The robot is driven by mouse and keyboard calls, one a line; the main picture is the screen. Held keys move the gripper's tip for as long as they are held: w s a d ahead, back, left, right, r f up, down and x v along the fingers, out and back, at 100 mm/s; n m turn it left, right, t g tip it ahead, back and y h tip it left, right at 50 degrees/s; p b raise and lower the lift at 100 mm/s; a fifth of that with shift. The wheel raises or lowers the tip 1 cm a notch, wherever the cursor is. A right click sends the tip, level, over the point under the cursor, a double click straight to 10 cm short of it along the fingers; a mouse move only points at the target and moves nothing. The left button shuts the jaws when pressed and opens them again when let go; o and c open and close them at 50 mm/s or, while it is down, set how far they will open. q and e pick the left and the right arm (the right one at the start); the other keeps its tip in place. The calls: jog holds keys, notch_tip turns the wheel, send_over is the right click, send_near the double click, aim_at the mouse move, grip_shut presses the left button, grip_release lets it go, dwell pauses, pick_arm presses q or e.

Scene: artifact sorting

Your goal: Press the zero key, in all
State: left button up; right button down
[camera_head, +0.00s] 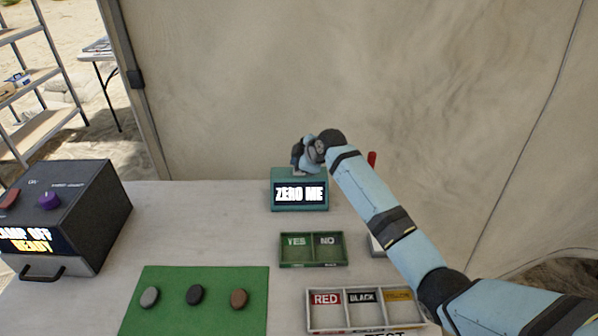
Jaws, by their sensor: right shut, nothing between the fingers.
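A small green device (300,204) with a lit display reading "ZERO ME" stands towards the back of the table. My right gripper (298,172) is shut and empty, pointing down at the top of this device. Its fingertips are at the upper edge of the device; I cannot tell whether they touch it. No separate zero key can be made out, and the gripper covers part of the device's top. My left gripper is not in view.
A green YES/NO tray (312,265) and a white tray (312,327) labelled RED and BLACK lie in front. A green mat (170,310) holds three stones. A dark box (100,205) with a purple knob stands left. My right arm partly hides something behind it.

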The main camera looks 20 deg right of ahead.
jog(key=shift+f, duration=0.15)
dwell(0.4)
jog(key=shift+f, duration=0.3)
jog(key=shift+s+f, duration=0.15)
jog(key=shift+f, duration=0.6)
dwell(1.1)
jog(key=shift+r, duration=0.1)
jog(key=shift+r+p, duration=0.6)
jog(key=shift+p, duration=0.3)
jog(key=shift+r, duration=0.3)
notch_tip(320, 180, up, 5)
jog(key=p, duration=0.5)
